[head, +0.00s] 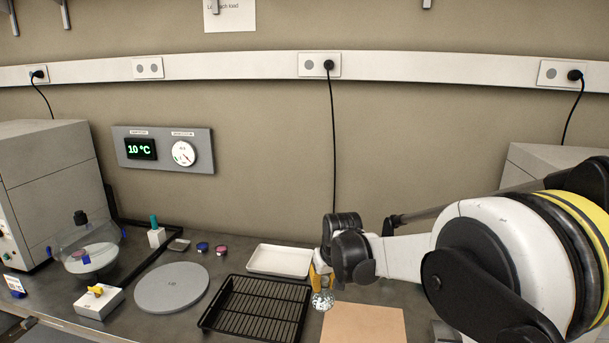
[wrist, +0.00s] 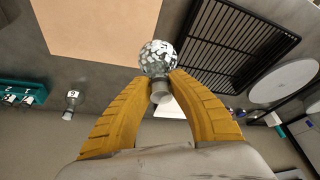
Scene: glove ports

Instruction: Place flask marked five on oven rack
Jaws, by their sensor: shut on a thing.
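A small round glass flask (wrist: 157,58) with a speckled bulb and a short neck is held between the yellow fingers of my gripper (wrist: 160,85). A dark mark shows on its bulb, but I cannot read it surely. In the head view the flask (head: 323,300) hangs below my gripper (head: 321,279), seen against the gap between the rack and the tan board. The black wire oven rack (head: 255,306) lies on the bench just left of the flask. It also shows in the wrist view (wrist: 235,45), beside the flask and apart from it.
A tan board (head: 365,326) lies right of the rack, a white tray (head: 280,261) behind it, and a grey disc (head: 172,288) to its left. In the wrist view, another small flask (wrist: 70,105), marked 6 or 9, and a teal holder (wrist: 25,92) stand at the left.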

